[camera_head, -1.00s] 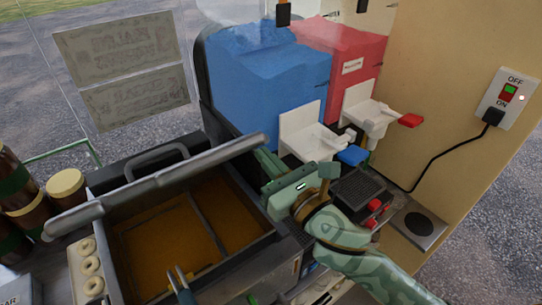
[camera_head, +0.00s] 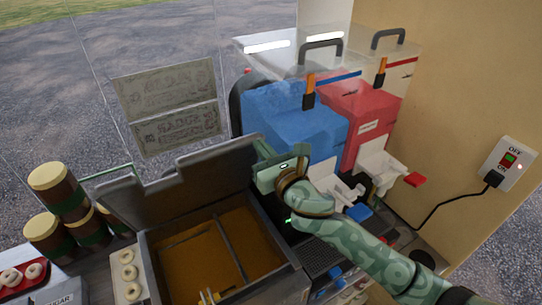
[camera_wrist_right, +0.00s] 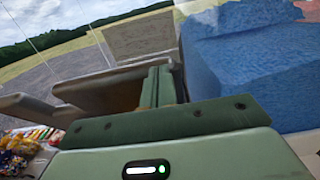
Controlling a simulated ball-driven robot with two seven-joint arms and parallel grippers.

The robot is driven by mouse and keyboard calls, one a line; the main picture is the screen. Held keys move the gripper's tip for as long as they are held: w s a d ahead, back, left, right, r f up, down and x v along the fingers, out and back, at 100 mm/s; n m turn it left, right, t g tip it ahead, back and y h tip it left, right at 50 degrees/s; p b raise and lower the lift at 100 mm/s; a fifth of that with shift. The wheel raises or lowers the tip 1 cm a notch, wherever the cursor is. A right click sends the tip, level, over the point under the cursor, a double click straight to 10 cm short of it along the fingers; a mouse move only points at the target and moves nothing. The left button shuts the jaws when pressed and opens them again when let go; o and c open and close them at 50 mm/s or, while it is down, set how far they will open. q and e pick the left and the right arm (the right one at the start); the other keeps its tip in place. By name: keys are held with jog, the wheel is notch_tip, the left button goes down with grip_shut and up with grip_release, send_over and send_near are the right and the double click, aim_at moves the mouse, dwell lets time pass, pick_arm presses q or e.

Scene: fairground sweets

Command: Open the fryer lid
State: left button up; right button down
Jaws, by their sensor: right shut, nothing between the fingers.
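The fryer lid (camera_head: 185,185) is raised and stands steeply tilted at the back of the fryer, its inner face toward me. The fryer (camera_head: 285,275) shows its open well with brown-orange oil (camera_head: 200,262). My right gripper (camera_head: 260,150) is shut and empty at the upper right corner of the lid. In the right wrist view, its fingers (camera_wrist_right: 160,86) are together beside the lid (camera_wrist_right: 110,88); whether they touch it I cannot tell. The lid handle is hidden in the head view. My left gripper is not in view.
Blue (camera_head: 285,120) and red (camera_head: 360,115) slush machines stand right of the lid. Brown jars (camera_head: 60,190) stack at the left, near a doughnut tray (camera_head: 125,255). A wall switch (camera_head: 508,160) with a cord is at the far right.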

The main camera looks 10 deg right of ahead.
jog(key=shift+w+a+r, duration=0.15)
jog(key=shift+w+r, duration=0.1)
jog(key=shift+w, duration=0.2)
